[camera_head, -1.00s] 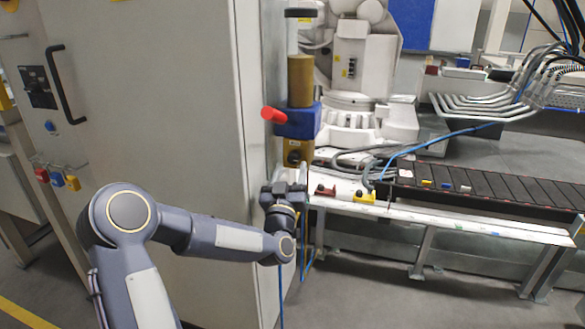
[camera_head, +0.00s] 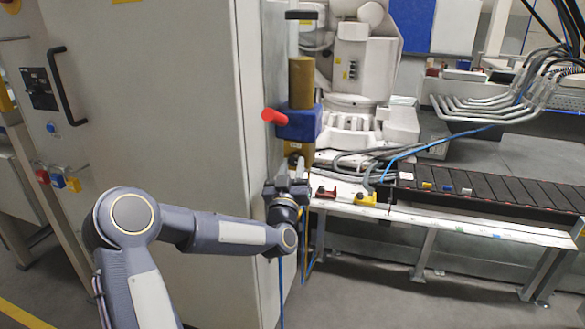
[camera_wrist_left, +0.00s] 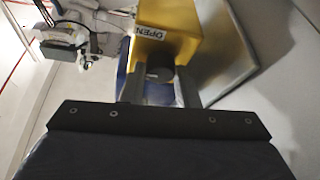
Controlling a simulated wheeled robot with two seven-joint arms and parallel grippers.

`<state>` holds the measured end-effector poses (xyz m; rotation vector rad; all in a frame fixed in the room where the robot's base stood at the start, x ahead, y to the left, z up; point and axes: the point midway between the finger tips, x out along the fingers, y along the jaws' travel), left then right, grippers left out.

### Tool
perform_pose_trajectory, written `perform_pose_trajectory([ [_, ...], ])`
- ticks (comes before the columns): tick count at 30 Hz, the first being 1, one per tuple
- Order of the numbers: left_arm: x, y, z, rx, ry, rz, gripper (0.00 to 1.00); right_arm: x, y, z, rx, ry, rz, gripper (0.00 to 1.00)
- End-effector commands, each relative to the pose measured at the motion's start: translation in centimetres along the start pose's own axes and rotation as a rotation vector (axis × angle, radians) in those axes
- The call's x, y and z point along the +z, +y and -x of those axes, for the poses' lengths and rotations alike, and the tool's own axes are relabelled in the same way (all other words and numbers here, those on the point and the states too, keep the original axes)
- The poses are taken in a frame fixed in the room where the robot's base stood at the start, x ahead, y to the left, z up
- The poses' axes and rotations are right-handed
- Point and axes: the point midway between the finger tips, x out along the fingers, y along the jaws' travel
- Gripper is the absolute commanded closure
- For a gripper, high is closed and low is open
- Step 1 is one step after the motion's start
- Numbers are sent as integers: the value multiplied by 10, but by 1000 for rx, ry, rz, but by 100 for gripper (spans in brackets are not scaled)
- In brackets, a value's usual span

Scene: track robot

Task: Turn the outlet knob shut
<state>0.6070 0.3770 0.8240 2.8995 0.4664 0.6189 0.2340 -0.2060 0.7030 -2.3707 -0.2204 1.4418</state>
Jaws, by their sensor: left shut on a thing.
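The outlet knob (camera_wrist_left: 160,73) is a small dark round knob on the face of a brass block (camera_wrist_left: 165,33). A white label reading "OPEN" (camera_wrist_left: 153,48) is next to it. The brass block also shows in the head view (camera_head: 291,147), below a blue block (camera_head: 300,123) with a red handle (camera_head: 274,116). My left gripper (camera_head: 298,164) reaches up to the knob from below. In the left wrist view its two fingers (camera_wrist_left: 161,87) are closed on the knob's sides. The fingers hide part of the knob. My right gripper is not in view.
A large grey cabinet (camera_head: 180,120) stands close to the left of the brass block. A bench (camera_head: 450,224) with a dark slatted track (camera_head: 500,188) is to the right. Hoses and a yellow part (camera_head: 366,199) lie near its left end.

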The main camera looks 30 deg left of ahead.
Motion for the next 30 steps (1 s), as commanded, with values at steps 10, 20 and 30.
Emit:
perform_pose_trajectory([
  [10, 1, 2, 0, -51, -2, 123, 95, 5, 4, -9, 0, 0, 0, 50],
  [20, -1, 4, 0, -164, -15, 393, 95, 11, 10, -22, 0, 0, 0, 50],
  [30, -4, 6, -1, -292, -29, 691, 95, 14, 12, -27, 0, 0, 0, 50],
])
